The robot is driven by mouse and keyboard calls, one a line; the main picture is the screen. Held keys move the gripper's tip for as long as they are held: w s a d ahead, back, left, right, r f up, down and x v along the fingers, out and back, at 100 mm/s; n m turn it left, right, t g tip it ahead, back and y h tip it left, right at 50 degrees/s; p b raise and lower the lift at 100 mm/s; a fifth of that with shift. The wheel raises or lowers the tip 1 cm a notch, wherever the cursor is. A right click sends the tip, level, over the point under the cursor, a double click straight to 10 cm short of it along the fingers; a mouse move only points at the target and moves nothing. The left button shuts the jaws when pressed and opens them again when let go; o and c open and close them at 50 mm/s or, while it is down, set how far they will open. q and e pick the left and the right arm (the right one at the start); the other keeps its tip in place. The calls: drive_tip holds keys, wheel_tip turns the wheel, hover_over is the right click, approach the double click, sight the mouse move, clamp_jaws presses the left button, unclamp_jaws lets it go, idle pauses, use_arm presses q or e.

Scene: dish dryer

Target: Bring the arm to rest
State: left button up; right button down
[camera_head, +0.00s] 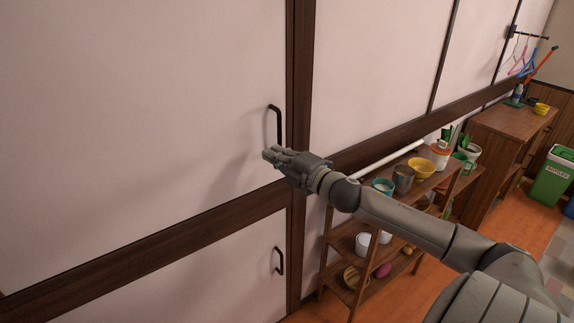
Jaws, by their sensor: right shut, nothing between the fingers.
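My right arm reaches in from the lower right, stretched out toward a white cabinet door. My right gripper (269,154) is shut and empty. In the picture it lies just below a black upper door handle (277,122); I cannot tell whether they touch. The upper white door (150,90) looks closed. My left gripper is not in view.
A lower door has a black handle (279,260). A wooden shelf (338,232) with cups, bowls and other items stands beside and partly behind my right arm. Farther back are a wooden cabinet (500,122), hangers (522,55) and a green bin (552,178).

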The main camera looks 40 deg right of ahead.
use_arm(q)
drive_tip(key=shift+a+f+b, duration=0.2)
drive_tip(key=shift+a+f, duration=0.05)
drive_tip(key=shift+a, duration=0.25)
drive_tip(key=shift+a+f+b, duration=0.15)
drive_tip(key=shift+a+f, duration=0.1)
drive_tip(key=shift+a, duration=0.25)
use_arm(e)
drive_tip(key=shift+s, duration=2.15)
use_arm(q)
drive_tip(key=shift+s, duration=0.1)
use_arm(e)
drive_tip(key=shift+d, duration=0.1)
